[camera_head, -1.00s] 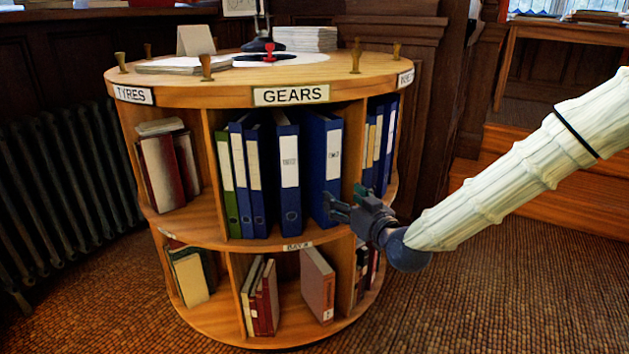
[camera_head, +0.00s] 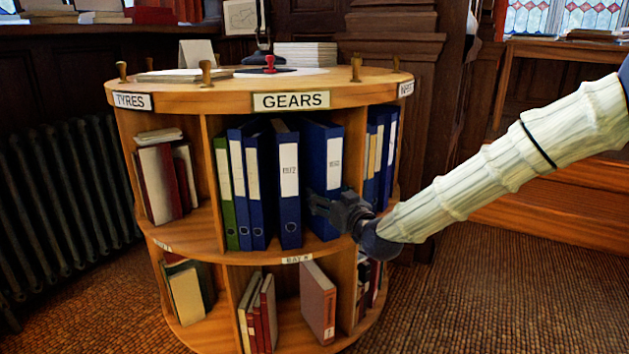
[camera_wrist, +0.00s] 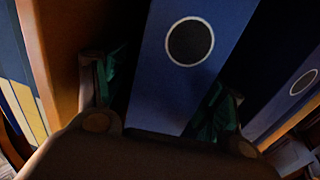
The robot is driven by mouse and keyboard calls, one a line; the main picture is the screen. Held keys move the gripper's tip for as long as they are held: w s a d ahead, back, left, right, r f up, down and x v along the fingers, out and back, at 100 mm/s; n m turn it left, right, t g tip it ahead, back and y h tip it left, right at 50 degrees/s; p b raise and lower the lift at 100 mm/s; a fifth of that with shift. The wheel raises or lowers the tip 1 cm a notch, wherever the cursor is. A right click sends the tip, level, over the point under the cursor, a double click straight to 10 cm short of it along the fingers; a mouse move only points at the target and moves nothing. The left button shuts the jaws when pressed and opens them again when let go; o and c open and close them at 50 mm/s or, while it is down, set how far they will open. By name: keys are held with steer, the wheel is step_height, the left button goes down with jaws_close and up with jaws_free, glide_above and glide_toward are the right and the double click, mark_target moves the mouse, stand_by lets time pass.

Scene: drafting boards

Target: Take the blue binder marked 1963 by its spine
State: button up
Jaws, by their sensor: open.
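Several blue binders stand in the GEARS bay of the round wooden shelf. The rightmost blue binder (camera_head: 334,158) has a white spine label too small to read for certain. Another labelled blue binder (camera_head: 289,170) stands to its left. My gripper (camera_head: 316,203) is at the lower spine of the rightmost binder and hides part of it. In the wrist view, my open gripper (camera_wrist: 165,95) has a green-padded finger on each side of a blue spine (camera_wrist: 205,20) with a ringed finger hole. I cannot tell whether the fingers touch it.
The wooden divider (camera_wrist: 50,50) stands close beside one finger in the wrist view. Another blue binder (camera_wrist: 290,95) is near the other finger. The shelf's round top (camera_head: 225,95) overhangs the bay. More books (camera_head: 318,300) stand on the lower level.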

steer(key=shift+w+a+f+b, duration=0.2)
steer(key=shift+w+a, duration=0.1)
steer(key=shift+w, duration=0.15)
steer(key=shift+w+a+f+b, duration=0.1)
steer(key=shift+w+a+b, duration=0.15)
steer(key=shift+w, duration=0.2)
steer(key=shift+w+a+r, duration=0.2)
steer(key=shift+w+a, duration=0.05)
steer(key=shift+w, duration=0.15)
steer(key=c, duration=1.5)
